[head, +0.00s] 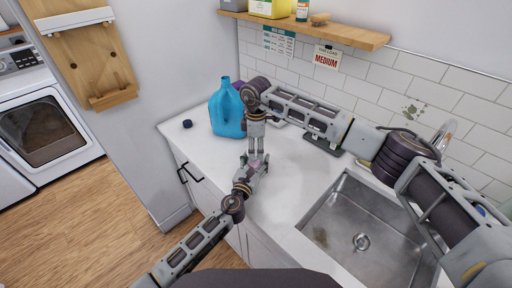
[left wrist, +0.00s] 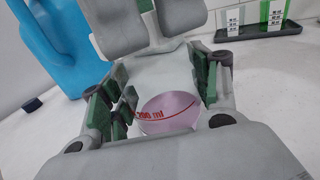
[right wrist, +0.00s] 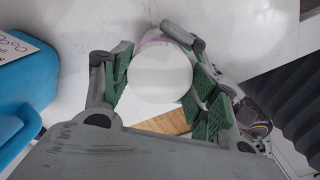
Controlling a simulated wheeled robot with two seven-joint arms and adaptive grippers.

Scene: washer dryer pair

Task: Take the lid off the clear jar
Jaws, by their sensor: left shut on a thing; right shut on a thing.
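The clear jar (left wrist: 168,108) shows in the left wrist view, with pinkish contents and a red "200 ml" mark. My left gripper (left wrist: 160,95) is shut around its side; in the head view it (head: 256,172) is low over the counter. My right gripper (head: 257,152) points down from above the jar. In the right wrist view it (right wrist: 162,80) is shut on the pale round lid (right wrist: 160,75), with pinkish jar showing just behind its rim. The grippers hide most of the jar in the head view. I cannot tell whether the lid still touches the jar.
A blue detergent jug (head: 227,110) stands close left of my right gripper, with a dark cap (head: 187,124) on the counter (head: 205,150). The steel sink (head: 345,225) is at right. A dark tray (head: 322,143) lies by the wall. A wooden shelf (head: 330,30) is above.

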